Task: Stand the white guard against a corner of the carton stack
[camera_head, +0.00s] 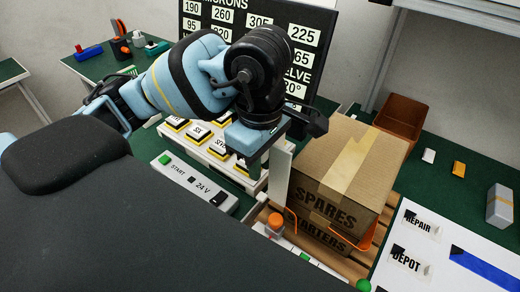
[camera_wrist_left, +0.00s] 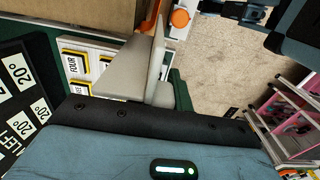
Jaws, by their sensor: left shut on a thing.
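The carton stack is a brown taped carton marked SPARES (camera_head: 345,165) on a lower carton (camera_head: 325,232), on a wooden pallet (camera_head: 350,268). My left gripper (camera_head: 262,160) is shut on the white guard (camera_head: 280,178), an upright pale angled strip. It hangs just left of the stack's left corner; I cannot tell whether it touches. In the left wrist view the guard (camera_wrist_left: 135,72) stands out from the jaws, with a carton side (camera_wrist_left: 80,18) beyond. A dark jointed part at that view's top right may be my right gripper (camera_wrist_left: 240,14); its jaws are unclear.
Orange corner pieces (camera_head: 291,224) show at the lower carton, and an orange-capped post (camera_head: 275,221) stands in front. A button panel (camera_head: 205,140) and a START box (camera_head: 192,184) lie left. A brown bin (camera_head: 400,115) is behind; a white board (camera_head: 445,250) lies right.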

